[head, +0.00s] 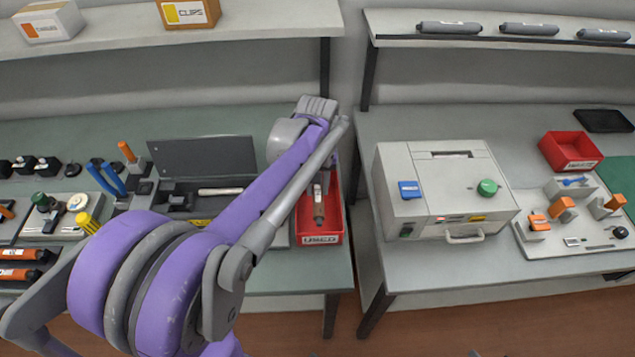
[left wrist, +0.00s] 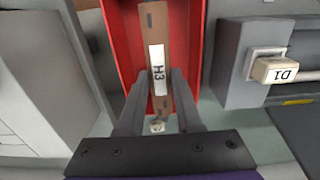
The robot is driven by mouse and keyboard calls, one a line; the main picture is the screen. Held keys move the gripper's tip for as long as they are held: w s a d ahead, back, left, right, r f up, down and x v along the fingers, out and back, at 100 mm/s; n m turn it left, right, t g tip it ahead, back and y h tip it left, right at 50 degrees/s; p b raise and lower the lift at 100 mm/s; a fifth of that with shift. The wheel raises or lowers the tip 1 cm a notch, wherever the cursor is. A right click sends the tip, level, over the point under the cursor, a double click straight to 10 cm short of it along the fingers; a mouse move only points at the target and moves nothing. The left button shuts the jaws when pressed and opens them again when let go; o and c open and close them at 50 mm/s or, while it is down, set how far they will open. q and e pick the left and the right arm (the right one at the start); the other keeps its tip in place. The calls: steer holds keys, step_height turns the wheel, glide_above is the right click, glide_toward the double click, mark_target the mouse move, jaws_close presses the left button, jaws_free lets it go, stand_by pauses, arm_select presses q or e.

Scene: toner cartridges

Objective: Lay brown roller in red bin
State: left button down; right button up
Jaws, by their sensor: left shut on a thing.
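The brown roller (left wrist: 151,22) has a white label marked H3 and lies lengthwise between the fingers of my left gripper (left wrist: 162,76). The gripper is shut on it. The red bin (left wrist: 118,45) surrounds the roller on both sides in the left wrist view; whether the roller touches the bin's floor I cannot tell. In the head view, the red bin (head: 334,222), with a white label on its front, stands at the right end of the left bench. One end of the roller shows inside it, while my left arm hides most of the gripper. My right gripper is not in view.
An open dark case (head: 203,158) lies just left of the bin. A light grey machine (head: 436,165) stands across a gap on the right bench. Another red bin (head: 571,151) sits further right. Tools and cartridges crowd the left bench.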

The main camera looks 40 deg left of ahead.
arm_select(q)
steer(key=shift+f, duration=0.1)
steer(key=c, duration=0.5)
jaws_free()
step_height(320, 180, up, 11)
steer(key=s+d+f+m+t, duration=0.1)
steer(key=s+d+f+m, duration=0.1)
steer(key=s+d+f, duration=0.2)
steer(key=s+d+f+m+t, duration=0.2)
steer(key=s+d+f+m, duration=0.1)
steer(key=s+d+f, duration=0.1)
steer(key=s+d+f+m+t, duration=0.2)
steer(key=s+d+f+m, duration=0.1)
steer(key=s+d+f, duration=0.1)
steer(key=shift+s+d+f+p, duration=0.15)
steer(key=shift+d+p, duration=0.2)
steer(key=shift+d, duration=0.4)
